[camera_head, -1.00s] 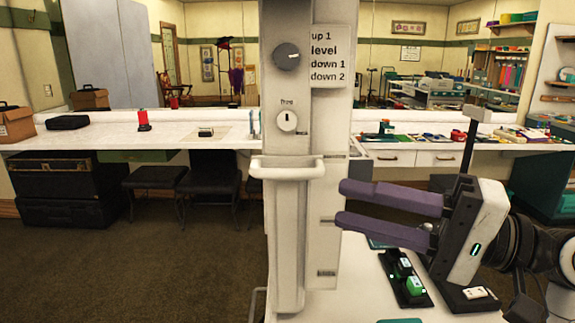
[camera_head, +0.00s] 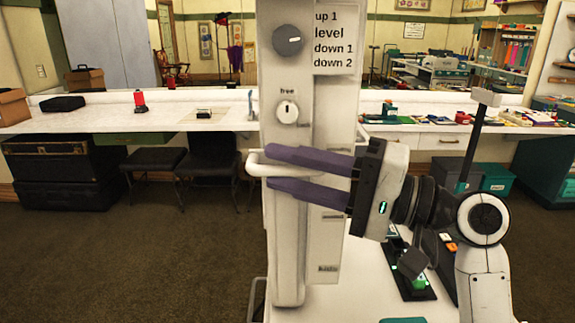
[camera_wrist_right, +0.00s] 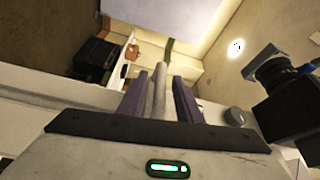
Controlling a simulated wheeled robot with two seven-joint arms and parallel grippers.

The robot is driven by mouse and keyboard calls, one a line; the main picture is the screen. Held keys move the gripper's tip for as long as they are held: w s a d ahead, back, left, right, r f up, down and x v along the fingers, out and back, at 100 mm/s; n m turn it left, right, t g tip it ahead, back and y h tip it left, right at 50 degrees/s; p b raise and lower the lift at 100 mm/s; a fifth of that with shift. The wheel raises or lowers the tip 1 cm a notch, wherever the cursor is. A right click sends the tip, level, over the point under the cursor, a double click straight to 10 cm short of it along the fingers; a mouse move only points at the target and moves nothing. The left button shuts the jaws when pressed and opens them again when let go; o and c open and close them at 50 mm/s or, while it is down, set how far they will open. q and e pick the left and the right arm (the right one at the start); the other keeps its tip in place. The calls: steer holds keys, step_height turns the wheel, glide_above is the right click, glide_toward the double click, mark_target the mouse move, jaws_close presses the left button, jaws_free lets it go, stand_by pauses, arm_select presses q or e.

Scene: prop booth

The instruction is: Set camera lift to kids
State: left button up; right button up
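The camera lift's pale column (camera_head: 287,240) stands in the middle of the head view. Its white handle bar (camera_head: 256,163) sticks out at mid height. My right gripper (camera_head: 267,168) reaches in from the right with its purple fingers above and below the bar. In the right wrist view the bar (camera_wrist_right: 159,92) lies between the spread fingers (camera_wrist_right: 160,98), with gaps at the sides. A grey knob (camera_head: 288,40) sits beside a label (camera_head: 335,40) reading up 1, level, down 1, down 2. Below is a white dial (camera_head: 287,111) marked "free". My left gripper is out of view.
A white counter (camera_head: 60,120) runs along the back, with a red item (camera_head: 139,101) on it. Black cases (camera_head: 62,172) and stools (camera_head: 153,160) stand beneath. A black tray (camera_head: 415,280) with green pieces lies at the lower right. Floor at left is clear.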

steer(key=shift+a, duration=0.1)
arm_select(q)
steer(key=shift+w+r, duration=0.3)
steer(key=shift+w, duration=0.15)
arm_select(e)
jaws_close()
steer(key=shift+f, duration=0.15)
